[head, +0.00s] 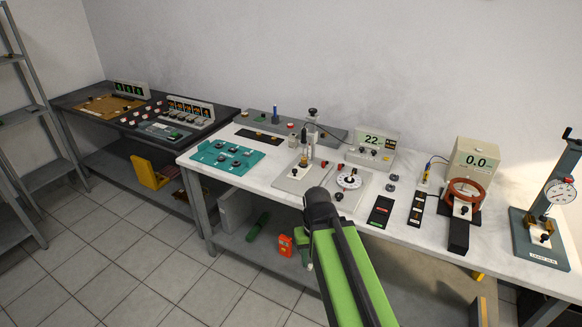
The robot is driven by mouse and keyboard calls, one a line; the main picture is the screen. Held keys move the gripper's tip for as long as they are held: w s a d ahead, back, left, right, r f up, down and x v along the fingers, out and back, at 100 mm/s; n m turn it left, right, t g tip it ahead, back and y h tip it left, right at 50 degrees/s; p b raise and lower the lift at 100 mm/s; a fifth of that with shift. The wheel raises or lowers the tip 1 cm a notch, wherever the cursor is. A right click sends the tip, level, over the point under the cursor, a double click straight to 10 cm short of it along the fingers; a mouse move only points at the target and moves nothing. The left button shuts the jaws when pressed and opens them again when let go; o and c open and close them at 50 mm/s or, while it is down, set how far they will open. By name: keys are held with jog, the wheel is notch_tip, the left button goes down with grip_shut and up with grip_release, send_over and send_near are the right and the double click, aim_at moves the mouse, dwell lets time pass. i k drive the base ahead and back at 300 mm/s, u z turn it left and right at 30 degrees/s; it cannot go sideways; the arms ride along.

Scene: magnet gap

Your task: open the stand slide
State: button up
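Two stands could be the one named, and I cannot tell which has the slide. One is a small upright stand (311,135) on a light base plate, around the middle of the bench. The other is a blue-grey stand (563,175) at the right end, with a round dial gauge and a brass-coloured part low on it. No open or shut state of a slide can be made out. My green and black arm rises from the bottom, in front of the bench. My gripper seems to hang below the arm's black joint, mostly hidden; its fingers cannot be made out.
The white bench (285,213) also carries a teal tray (227,158), a display reading 22 (372,140), a dial plate (349,180) and a meter reading 0.0 (477,157) behind a copper-coloured ring. A dark bench (75,100) stands left. Tiled floor in front is open.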

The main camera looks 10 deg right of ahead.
aim_at(300, 168)
jog(key=i, duration=0.95)
jog(key=z, duration=0.05)
